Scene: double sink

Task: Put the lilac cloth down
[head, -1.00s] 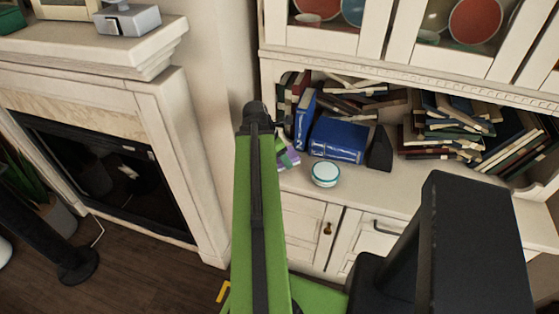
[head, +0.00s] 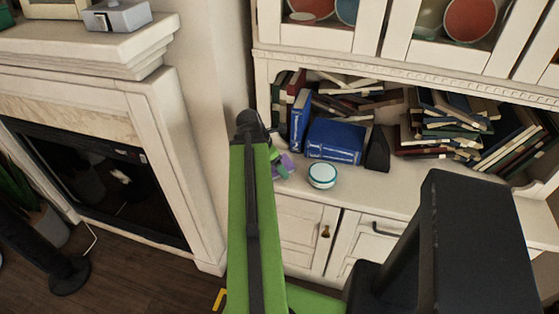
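A small lilac patch (head: 286,164), which looks like part of the lilac cloth, shows just right of my green arm's far end, over the cabinet's counter. Green parts that look like my gripper (head: 278,157) are right beside it. Most of the gripper and cloth is hidden behind my arm. I cannot tell whether the fingers are open or shut on the cloth, or whether the cloth touches the counter.
A fireplace (head: 100,180) is at left. Bare counter shows right of the jar.

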